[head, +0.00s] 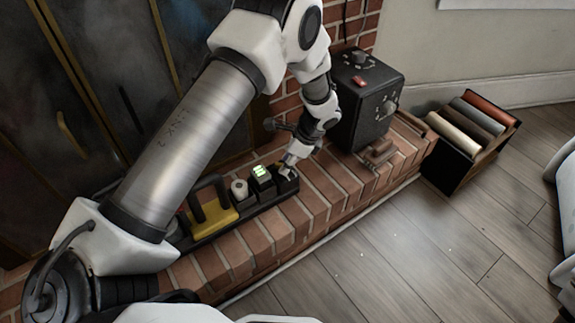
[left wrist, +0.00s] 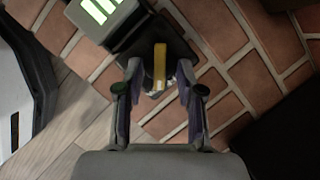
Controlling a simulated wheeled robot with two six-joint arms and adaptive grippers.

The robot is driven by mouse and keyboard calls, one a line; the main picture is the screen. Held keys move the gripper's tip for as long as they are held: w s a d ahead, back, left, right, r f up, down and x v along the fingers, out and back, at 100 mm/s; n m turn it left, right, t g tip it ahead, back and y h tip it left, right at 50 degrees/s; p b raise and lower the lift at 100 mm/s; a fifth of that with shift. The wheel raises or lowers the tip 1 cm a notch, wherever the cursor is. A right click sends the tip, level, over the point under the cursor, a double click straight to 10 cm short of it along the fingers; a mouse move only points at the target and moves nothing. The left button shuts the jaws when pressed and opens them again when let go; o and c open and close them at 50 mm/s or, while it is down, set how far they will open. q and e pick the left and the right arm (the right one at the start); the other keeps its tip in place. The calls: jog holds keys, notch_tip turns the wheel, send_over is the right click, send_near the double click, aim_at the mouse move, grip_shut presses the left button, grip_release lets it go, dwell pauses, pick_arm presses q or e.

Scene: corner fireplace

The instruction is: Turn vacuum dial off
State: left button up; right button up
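My left gripper (head: 289,161) is just above a small black unit (head: 287,184) at the right end of a black tray on the brick hearth. In the left wrist view the two fingers (left wrist: 159,73) stand apart on either side of a narrow yellow bar (left wrist: 160,62), which sits on the dark unit (left wrist: 180,45). Gaps show between bar and fingers; contact lower down cannot be told. No label shows which part is the vacuum dial. A black box (head: 347,129) with round knobs and a red switch stands farther right. My right gripper is not in view.
The tray also holds a block with a lit green display (head: 261,172), a white roll (head: 239,188) and a yellow-based tool (head: 222,213). A dark rack of coloured rolls (head: 437,174) stands on the floor.

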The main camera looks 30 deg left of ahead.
pick_arm(q)
grip_shut()
jog(key=shift+r, duration=0.1)
